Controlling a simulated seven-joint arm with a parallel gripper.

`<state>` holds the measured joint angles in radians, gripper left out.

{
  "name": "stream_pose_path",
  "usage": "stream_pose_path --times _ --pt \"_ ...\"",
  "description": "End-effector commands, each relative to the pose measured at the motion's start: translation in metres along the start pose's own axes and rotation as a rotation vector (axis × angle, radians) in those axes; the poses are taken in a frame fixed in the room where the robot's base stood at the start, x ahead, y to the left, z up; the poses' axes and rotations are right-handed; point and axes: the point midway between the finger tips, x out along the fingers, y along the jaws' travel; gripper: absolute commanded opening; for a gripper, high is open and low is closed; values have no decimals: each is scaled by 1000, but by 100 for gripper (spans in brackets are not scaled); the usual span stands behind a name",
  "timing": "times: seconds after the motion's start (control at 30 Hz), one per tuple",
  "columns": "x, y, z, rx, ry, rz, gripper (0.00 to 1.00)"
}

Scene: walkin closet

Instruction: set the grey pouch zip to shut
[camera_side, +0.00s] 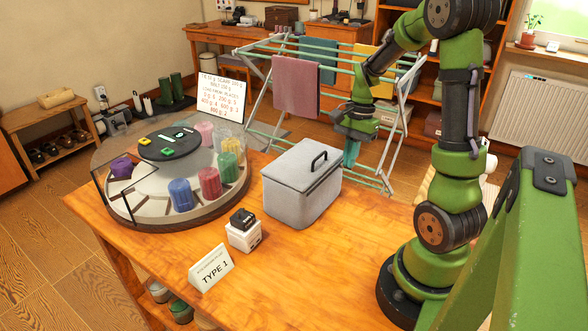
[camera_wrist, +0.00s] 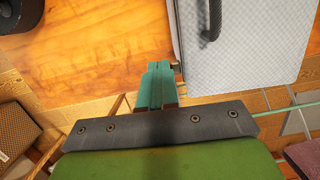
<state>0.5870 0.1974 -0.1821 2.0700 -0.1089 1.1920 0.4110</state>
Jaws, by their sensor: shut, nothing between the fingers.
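The grey pouch (camera_side: 297,192) is box-shaped with a dark handle on its lid and stands on the wooden table. In the wrist view the pouch (camera_wrist: 245,55) fills the upper right, with part of the handle at the top. A small metallic piece, perhaps the zip pull (camera_wrist: 177,67), shows at its left edge. My gripper (camera_side: 351,155) is behind and to the right of the pouch, pointing down. In the wrist view its teal fingers (camera_wrist: 158,68) are together and empty, beside that small piece. I cannot tell whether they touch it. The zip's state is not clear.
A round carousel (camera_side: 180,205) with coloured jars stands left of the pouch. A small white box (camera_side: 244,236) and a TYPE 1 card (camera_side: 212,268) stand in front. A drying rack (camera_side: 262,95) with towels is behind my gripper.

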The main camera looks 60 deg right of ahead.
Motion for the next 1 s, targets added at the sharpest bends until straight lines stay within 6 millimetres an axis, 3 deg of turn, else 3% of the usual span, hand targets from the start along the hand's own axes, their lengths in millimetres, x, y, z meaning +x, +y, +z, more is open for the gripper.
stream_pose_path --times 0.3,0.5,0.7,1.0 --pt "16 1 77 -8 -2 2 0" --pt "23 1 112 -5 -1 4 0" --pt "26 0 128 -2 -1 2 0" --pt "26 0 129 0 -1 2 0"
